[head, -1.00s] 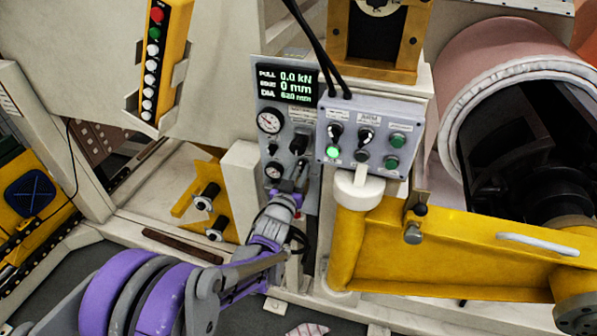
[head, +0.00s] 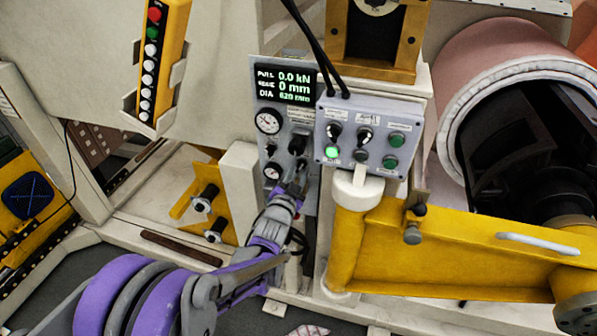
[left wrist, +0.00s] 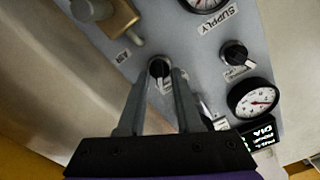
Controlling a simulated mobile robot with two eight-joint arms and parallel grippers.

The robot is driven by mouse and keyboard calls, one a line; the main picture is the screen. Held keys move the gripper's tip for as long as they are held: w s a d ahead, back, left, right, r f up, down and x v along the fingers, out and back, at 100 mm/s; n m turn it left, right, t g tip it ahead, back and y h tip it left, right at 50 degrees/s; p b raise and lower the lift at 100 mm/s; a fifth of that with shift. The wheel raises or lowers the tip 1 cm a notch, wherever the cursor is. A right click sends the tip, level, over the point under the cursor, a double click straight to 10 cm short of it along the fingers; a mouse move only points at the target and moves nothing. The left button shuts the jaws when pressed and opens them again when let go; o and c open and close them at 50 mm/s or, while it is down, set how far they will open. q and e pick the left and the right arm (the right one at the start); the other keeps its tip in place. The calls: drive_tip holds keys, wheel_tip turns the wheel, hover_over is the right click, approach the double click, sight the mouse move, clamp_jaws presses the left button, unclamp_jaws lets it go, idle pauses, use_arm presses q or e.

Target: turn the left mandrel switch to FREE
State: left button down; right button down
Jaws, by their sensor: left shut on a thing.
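The left mandrel switch is a black rotary knob (head: 297,145) on the grey gauge panel (head: 310,200), right of the gauges. In the left wrist view this knob (left wrist: 158,67) sits between my fingertips, with a pale mark on its face. My left gripper (head: 300,166) reaches up to it from below. In the left wrist view the gripper (left wrist: 165,76) is shut on the knob. The fingers partly cover it, and I cannot read its label or setting. My right gripper is not in view.
A grey control box (head: 370,135) with two switches, green buttons and a lit green lamp stands close right of my gripper. Black cables (head: 318,50) hang above it. A yellow arm (head: 460,250) extends right. Two gauges, including the upper one (head: 268,120), line the panel's left side.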

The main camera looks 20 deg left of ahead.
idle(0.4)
use_arm(q)
drive_tip(key=c, duration=0.9)
unclamp_jaws()
drive_tip(key=shift+c, duration=0.2)
drive_tip(key=shift+s, duration=0.1)
drive_tip(key=s+b, duration=0.1)
drive_tip(key=s, duration=0.9)
drive_tip(key=shift+s+a, duration=0.2)
drive_tip(key=shift+s, duration=0.1)
